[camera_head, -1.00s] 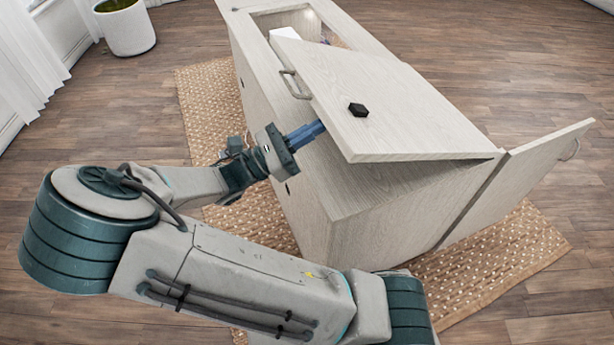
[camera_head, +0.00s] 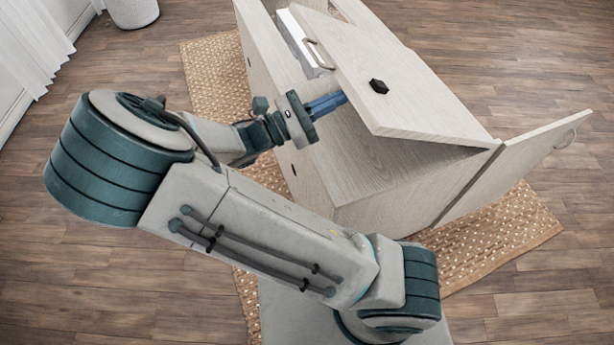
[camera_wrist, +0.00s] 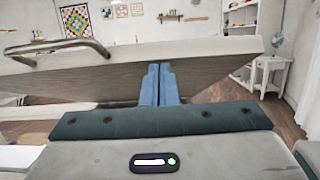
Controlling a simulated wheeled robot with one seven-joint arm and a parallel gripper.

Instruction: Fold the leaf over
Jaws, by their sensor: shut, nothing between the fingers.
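My gripper (camera_head: 343,97) is shut and empty, with blue fingers at the leaf's raised left edge. In the wrist view, the fingers (camera_wrist: 160,70) point up against or close to the leaf's underside (camera_wrist: 215,72); I cannot tell whether they touch.
The side panel (camera_head: 520,160) with its own handle sticks out at the cabinet's right end. A woven rug (camera_head: 215,75) lies under the cabinet. A white planter (camera_head: 133,10) stands at the far left. Wood floor to the right is clear.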

